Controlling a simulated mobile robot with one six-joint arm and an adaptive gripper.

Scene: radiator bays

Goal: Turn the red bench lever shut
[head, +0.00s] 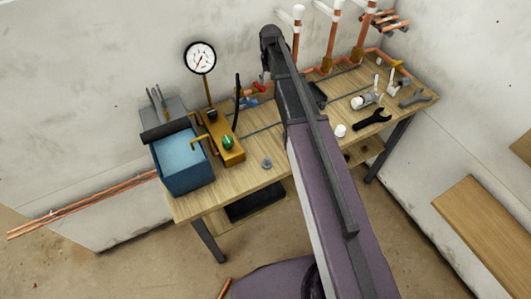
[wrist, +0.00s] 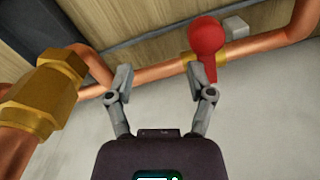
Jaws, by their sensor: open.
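The red bench lever (wrist: 207,40) shows in the wrist view as a rounded red handle with a narrower stem. It is on a brass fitting of a copper pipe (wrist: 155,73), right of centre. My gripper (wrist: 164,84) is open, its two grey fingers apart with nothing between them. The right fingertip is close to the lever's stem; I cannot tell whether they touch. In the head view a small red part of the lever (head: 260,88) shows just left of my arm.
A large brass fitting (wrist: 45,90) is close on the left in the wrist view. On the bench (head: 195,209) stand a blue box (head: 182,162), a gauge (head: 201,58) and a yellow block with a green knob (head: 228,143). Wrenches (head: 372,121) and fittings lie to the right.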

